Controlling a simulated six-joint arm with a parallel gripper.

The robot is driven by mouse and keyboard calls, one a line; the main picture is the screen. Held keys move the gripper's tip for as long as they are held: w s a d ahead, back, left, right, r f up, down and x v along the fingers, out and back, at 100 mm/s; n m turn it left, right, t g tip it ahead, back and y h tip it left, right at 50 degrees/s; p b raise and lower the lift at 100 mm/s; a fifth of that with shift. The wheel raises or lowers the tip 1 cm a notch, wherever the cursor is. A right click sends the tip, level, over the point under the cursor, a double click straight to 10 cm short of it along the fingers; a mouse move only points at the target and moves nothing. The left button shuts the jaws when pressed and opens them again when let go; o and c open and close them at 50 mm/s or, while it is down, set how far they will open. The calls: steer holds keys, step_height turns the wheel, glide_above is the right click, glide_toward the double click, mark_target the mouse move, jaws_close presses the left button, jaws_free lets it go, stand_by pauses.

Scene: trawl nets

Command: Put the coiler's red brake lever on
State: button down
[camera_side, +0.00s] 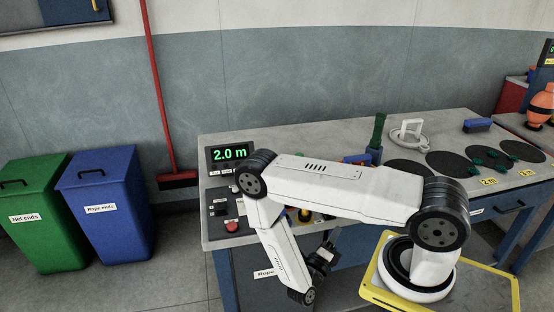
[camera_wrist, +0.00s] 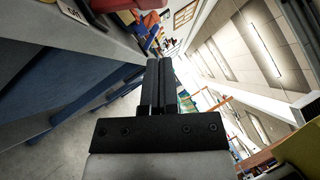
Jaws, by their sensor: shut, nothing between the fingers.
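My gripper (camera_side: 322,258) hangs low in front of the bench's front side, below the bench top, and is shut and empty. In the wrist view its two black fingers (camera_wrist: 163,72) lie together. A control panel (camera_side: 218,207) at the bench's left end carries a small red part (camera_side: 231,225); I cannot tell whether it is the brake lever or which way it is set. A display (camera_side: 230,155) behind the panel reads 2.0 m. My arm hides the middle of the bench, so the coiler cannot be made out clearly.
A green upright piece (camera_side: 378,132) and a white looped line (camera_side: 409,133) stand on the bench (camera_side: 320,137). Dark round mats lie at its right. A green bin (camera_side: 35,225) and a blue bin (camera_side: 107,215) stand left, with a red broom (camera_side: 160,90) against the wall.

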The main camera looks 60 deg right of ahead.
steer(key=shift+w+d+r, duration=0.4)
steer(key=shift+d, duration=0.2)
steer(key=shift+w+d+r, duration=0.35)
steer(key=shift+w+d, duration=0.05)
steer(key=shift+d, duration=0.25)
steer(key=shift+w+d+r, duration=0.4)
steer(key=shift+d, duration=0.2)
steer(key=shift+w+d+r+n+t+y, duration=0.15)
steer(key=shift+r+n+t+y, duration=0.2)
steer(key=shift+n+t+y, duration=0.55)
steer(key=shift+w+d+r+n+y, duration=0.3)
steer(key=shift+n+y, duration=0.2)
steer(key=shift+n, duration=0.2)
steer(key=shift+w+d+r+n+y, duration=0.2)
steer(key=shift+r+n+y, duration=0.15)
steer(key=shift+n+y, duration=0.25)
steer(key=shift+w+d+r+n, duration=0.45)
steer(key=shift+w+d+n, duration=0.05)
steer(key=shift+w+d, duration=0.05)
steer(key=d+n+y, duration=0.1)
steer(key=w+n+y, duration=0.1)
steer(key=y, duration=0.1)
steer(key=shift+w+d+r+g, duration=0.25)
steer(key=shift+w+d+g, duration=0.05)
steer(key=shift+d+g, duration=0.1)
steer(key=shift+w+d, duration=0.2)
steer(key=shift+w, duration=0.1)
